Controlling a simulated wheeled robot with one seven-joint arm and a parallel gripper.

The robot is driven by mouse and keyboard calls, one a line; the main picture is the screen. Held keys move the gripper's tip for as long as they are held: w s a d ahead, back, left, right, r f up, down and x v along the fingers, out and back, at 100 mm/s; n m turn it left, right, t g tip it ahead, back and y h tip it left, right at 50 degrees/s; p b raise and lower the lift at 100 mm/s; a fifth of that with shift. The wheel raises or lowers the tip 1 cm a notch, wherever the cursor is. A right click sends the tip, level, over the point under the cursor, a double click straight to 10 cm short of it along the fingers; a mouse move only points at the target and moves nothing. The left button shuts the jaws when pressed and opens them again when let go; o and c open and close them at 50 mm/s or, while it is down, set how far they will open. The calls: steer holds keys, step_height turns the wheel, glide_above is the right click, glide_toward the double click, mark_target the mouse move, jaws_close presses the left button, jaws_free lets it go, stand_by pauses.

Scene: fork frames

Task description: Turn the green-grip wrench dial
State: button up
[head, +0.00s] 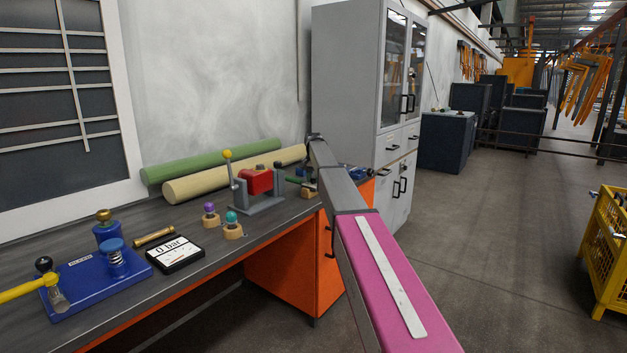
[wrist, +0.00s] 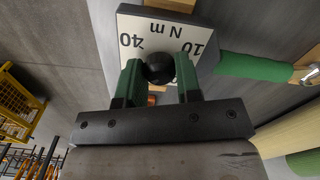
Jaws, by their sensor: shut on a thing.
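The wrench dial (wrist: 148,28) shows in the wrist view as a dark plate with a white face, numbers and "N m", upside down in the picture. The green grip (wrist: 255,67) reaches out to the right of the dial. My gripper (wrist: 160,79) has its two green fingers on either side of the black knob and is shut on it. In the head view the green grip (head: 296,180) shows just left of my arm, which hides most of the dial and my gripper.
A red part on a grey stand (head: 260,205) stands left of the wrench on the bench. Purple (head: 209,210) and teal (head: 231,220) knobs, a "0 bar" gauge (head: 175,252) and a blue pump (head: 97,282) are further left. Green and cream rolls (head: 225,177) lie along the wall.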

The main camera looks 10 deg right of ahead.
steer(key=o, duration=0.9)
steer(key=shift+o, duration=0.2)
step_height(320, 180, up, 11)
steer(key=shift+f, duration=0.1)
